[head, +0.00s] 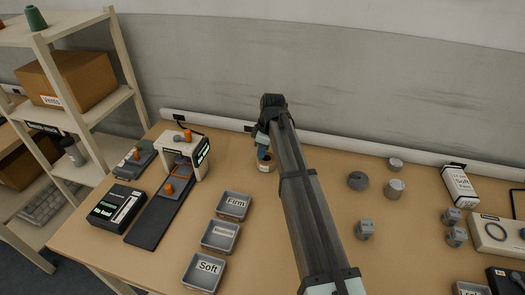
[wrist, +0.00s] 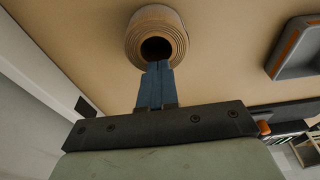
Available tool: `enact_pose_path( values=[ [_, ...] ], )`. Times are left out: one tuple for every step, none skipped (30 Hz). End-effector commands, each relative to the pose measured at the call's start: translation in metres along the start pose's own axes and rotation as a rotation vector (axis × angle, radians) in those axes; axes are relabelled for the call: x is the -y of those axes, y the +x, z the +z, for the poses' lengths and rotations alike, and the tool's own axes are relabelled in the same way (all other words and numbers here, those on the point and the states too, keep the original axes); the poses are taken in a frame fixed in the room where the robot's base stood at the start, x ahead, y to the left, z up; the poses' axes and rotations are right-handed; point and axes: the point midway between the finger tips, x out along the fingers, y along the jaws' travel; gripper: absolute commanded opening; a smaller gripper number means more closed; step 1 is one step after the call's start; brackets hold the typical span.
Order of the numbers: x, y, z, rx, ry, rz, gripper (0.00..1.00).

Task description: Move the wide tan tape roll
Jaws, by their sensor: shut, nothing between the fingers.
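The wide tan tape roll (wrist: 157,20) shows in the wrist view at the top middle, a ring of tan layers around a dark hole. In the head view the tan roll (head: 266,166) is partly hidden behind my gripper, at the back of the table. My gripper (wrist: 158,68) has its blue fingers together and empty. The fingertips overlap the near edge of the roll's hole in the wrist view; I cannot tell whether they touch it. In the head view my gripper (head: 263,150) is right by the roll.
Three grey trays, one marked Firm (head: 220,205), one in the middle (head: 207,247) and one marked Soft (head: 190,270), stand left of my arm. A white arch device (head: 184,141) stands at the back left. A white rail (head: 330,147) runs behind the table.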

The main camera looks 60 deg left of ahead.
Motion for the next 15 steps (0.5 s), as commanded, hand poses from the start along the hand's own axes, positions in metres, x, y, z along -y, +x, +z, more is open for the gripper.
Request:
enact_pose_path(
  values=[
    [0.002,0.007,0.002,0.005,0.001,-0.008,0.0],
    [0.002,0.007,0.002,0.005,0.001,-0.008,0.0],
    [0.002,0.007,0.003,0.006,0.001,-0.009,0.0],
    [0.003,0.007,0.005,0.006,0.001,-0.009,0.0],
    [0.003,0.007,0.008,0.006,0.002,-0.009,0.0],
    [0.003,0.006,0.014,0.007,0.003,-0.01,0.0],
    [0.004,0.005,0.02,0.008,0.004,-0.01,0.0],
    [0.004,0.004,0.028,0.01,0.005,-0.01,0.0],
    [0.004,0.002,0.039,0.011,0.007,-0.01,0.0],
    [0.004,0.001,0.048,0.012,0.006,-0.011,0.0],
    [0.005,-0.001,0.056,0.012,0.007,-0.011,0.0],
    [0.005,-0.003,0.068,0.012,0.008,-0.011,0.0],
    [0.005,-0.004,0.075,0.012,0.007,-0.011,0.0],
    [0.005,-0.005,0.083,0.012,0.008,-0.011,0.0],
    [0.005,-0.007,0.094,0.012,0.009,-0.011,0.0]
  ],
)
